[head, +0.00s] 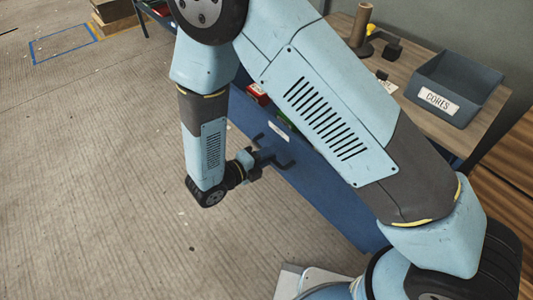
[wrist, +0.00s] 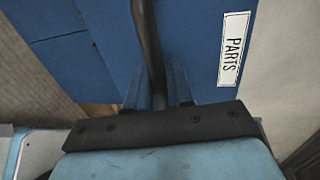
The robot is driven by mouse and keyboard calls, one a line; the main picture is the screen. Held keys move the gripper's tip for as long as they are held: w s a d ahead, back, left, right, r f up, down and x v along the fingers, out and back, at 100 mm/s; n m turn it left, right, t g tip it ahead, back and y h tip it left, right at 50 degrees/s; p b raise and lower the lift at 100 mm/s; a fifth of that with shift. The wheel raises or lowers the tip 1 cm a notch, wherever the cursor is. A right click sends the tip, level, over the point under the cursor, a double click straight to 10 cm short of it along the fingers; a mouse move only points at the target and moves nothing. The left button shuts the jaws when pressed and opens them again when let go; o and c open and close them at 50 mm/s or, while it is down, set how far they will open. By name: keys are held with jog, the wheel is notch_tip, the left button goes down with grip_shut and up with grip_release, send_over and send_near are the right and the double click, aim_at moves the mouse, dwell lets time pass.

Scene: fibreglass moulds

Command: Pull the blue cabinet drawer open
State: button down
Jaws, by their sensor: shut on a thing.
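The blue drawer front (head: 245,112) is on the blue cabinet (head: 335,205) under the bench in the head view. Red and green items show behind its top edge, so the drawer stands partly out; my arm hides much of it. My gripper (head: 266,158) is at the dark bar handle (head: 287,164). In the wrist view the handle (wrist: 147,38) runs between the two fingers of my gripper (wrist: 155,82), which is shut on it. A white PARTS label (wrist: 234,48) is on the blue drawer front (wrist: 195,40) to the right of the handle.
The bench top (head: 425,118) holds a dark CORES bin (head: 455,88), a brown roll (head: 361,25) and small dark objects. The floor (head: 90,170) left of my gripper is clear. Blue tape (head: 62,45) and a wooden stack (head: 113,15) lie further back.

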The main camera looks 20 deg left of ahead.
jog(key=c, duration=1.2)
grip_release()
jog(key=shift+s+f, duration=0.1)
jog(key=shift+f, duration=0.05)
jog(key=shift+c, duration=0.2)
jog(key=shift+o, duration=0.4)
jog(key=shift+s+a, duration=0.1)
jog(key=v, duration=1.3)
jog(key=shift+s, duration=0.3)
jog(key=shift+a, duration=0.15)
